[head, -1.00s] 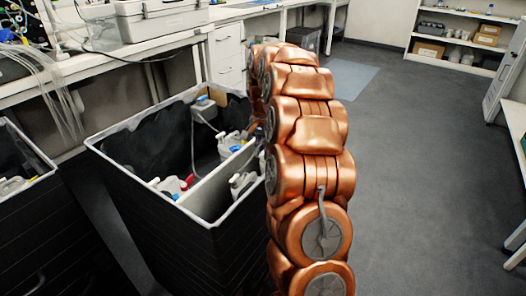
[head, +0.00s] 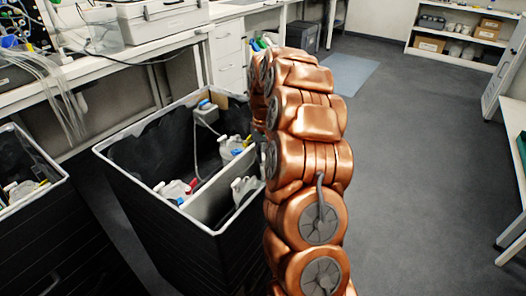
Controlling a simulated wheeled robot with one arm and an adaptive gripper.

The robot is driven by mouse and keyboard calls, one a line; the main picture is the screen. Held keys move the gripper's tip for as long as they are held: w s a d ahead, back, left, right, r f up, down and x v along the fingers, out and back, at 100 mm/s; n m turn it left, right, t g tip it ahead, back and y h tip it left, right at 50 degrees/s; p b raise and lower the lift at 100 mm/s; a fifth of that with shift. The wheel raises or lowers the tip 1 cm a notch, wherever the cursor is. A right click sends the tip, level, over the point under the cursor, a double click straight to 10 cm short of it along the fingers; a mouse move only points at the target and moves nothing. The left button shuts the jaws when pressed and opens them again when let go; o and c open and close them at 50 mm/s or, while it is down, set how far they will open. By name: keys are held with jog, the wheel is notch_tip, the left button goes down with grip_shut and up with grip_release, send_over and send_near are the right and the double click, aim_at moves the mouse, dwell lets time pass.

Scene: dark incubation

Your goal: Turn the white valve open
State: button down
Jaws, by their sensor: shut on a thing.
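I cannot make out the white valve in the head view. My copper-coloured arm rises through the middle of the picture and bends away at the top, beside the right rim of a black-walled bin (head: 150,228) with a white rim. My gripper is hidden behind the arm, so neither its fingers nor what they touch can be seen. Inside the bin are white jugs, one with a blue and yellow top (head: 230,148), one with red and blue parts (head: 174,190) and a plain one (head: 243,188). A small grey box (head: 206,112) with a tube sits at the bin's far wall.
A second black bin (head: 40,235) stands at the left. A white bench (head: 150,48) with equipment and hanging clear tubes runs along the back left. Small coloured items (head: 262,43) show behind the arm's top. The grey floor (head: 410,170) at the right is open, with a table (head: 515,190) at the edge.

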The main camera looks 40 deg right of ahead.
jog(key=n+p, duration=0.2)
jog(key=n, duration=0.2)
jog(key=shift+r+n, duration=0.1)
jog(key=shift+n, duration=0.2)
jog(key=shift+n+p, duration=0.8)
jog(key=shift+n, duration=1.2)
jog(key=c, duration=1.4)
grip_release()
jog(key=shift+c, duration=0.2)
notch_tip(320, 180, up, 12)
